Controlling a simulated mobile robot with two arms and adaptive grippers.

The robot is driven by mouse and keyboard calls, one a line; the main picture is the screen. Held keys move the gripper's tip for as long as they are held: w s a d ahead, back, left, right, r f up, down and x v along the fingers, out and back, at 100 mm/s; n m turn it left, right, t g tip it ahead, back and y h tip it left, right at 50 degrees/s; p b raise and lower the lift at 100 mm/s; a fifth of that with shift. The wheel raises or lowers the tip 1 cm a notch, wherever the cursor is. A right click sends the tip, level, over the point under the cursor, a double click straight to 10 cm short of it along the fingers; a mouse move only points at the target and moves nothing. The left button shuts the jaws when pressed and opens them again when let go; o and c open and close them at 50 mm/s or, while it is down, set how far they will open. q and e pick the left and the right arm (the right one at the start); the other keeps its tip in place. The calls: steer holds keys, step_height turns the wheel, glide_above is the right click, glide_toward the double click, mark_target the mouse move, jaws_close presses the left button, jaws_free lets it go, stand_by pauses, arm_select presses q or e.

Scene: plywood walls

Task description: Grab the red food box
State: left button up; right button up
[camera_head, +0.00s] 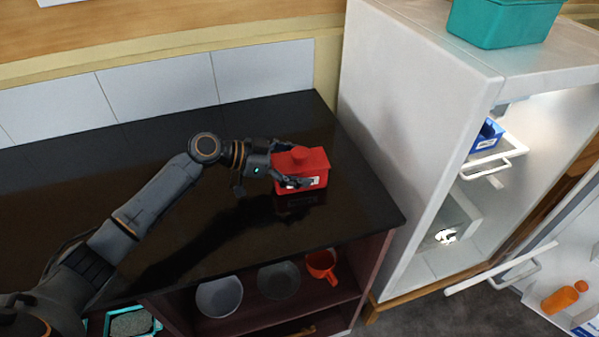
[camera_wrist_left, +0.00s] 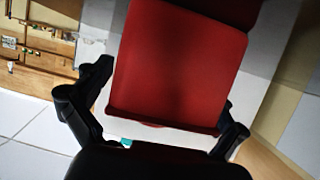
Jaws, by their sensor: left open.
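The red food box (camera_head: 308,163) sits on the black countertop, near its right end. It has a raised lid and a white label low on its front. My left gripper (camera_head: 290,166) reaches it from the left, with its fingers around the box's near end. In the left wrist view the red box (camera_wrist_left: 178,65) fills the middle, between the two open fingers (camera_wrist_left: 160,118). A gap shows beside the left finger; whether the right finger touches the box I cannot tell. My right gripper is in neither view.
The black countertop (camera_head: 110,165) is otherwise clear. A white fridge (camera_head: 405,110) with its door open stands close to the right, a teal bin (camera_head: 503,24) on top. Bowls (camera_head: 219,297) and an orange mug (camera_head: 321,265) stand on the shelf below the counter.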

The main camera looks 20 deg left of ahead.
arm_select(q)
steer(key=c, duration=1.5)
steer(key=shift+r, duration=0.1)
